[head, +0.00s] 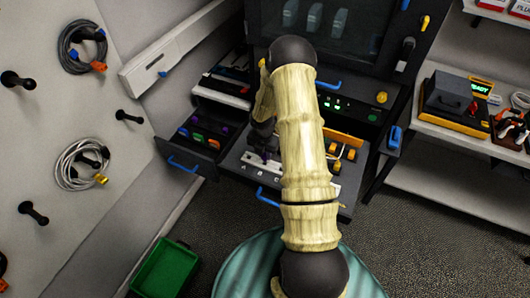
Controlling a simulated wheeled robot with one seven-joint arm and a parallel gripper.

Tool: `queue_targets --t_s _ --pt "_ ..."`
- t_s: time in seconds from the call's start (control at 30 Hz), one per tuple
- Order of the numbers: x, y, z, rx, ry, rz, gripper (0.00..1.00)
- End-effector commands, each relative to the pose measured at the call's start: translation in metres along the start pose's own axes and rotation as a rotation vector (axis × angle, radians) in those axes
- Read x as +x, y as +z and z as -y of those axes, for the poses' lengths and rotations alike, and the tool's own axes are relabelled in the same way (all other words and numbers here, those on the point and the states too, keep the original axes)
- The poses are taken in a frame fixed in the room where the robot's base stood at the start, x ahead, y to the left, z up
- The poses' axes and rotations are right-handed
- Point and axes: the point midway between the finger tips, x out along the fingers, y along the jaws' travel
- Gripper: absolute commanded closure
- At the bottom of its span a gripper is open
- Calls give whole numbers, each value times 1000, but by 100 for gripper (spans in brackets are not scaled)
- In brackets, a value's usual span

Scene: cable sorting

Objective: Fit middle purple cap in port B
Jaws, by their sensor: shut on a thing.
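My gripper (264,152) points down over the pulled-out work shelf, shut on a small dark purple cap (265,158). The cap is small and mostly hidden by the fingers. Just below it is a pale port strip (262,174) with letters, of which A, B and C seem readable. The cap is above or at the strip near B; I cannot tell whether it touches or sits in a port. My arm hides the strip's right part. Other purple caps (197,130) lie in the open drawer to the left.
Yellow-orange connectors (348,154) lie right of my arm on the shelf. A dark cabinet (340,55) stands behind, and a green bin (165,268) is on the floor. Coiled cables hang on the left wall.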

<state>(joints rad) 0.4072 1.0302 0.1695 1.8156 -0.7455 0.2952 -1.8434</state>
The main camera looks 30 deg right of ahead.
Motion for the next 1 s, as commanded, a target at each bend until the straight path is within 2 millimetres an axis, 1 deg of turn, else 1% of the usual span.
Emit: queue_targets --t_s 0.57,1.0 --pt "0 0 0 0 0 0 100" --pt "7 0 0 0 0 0 100"
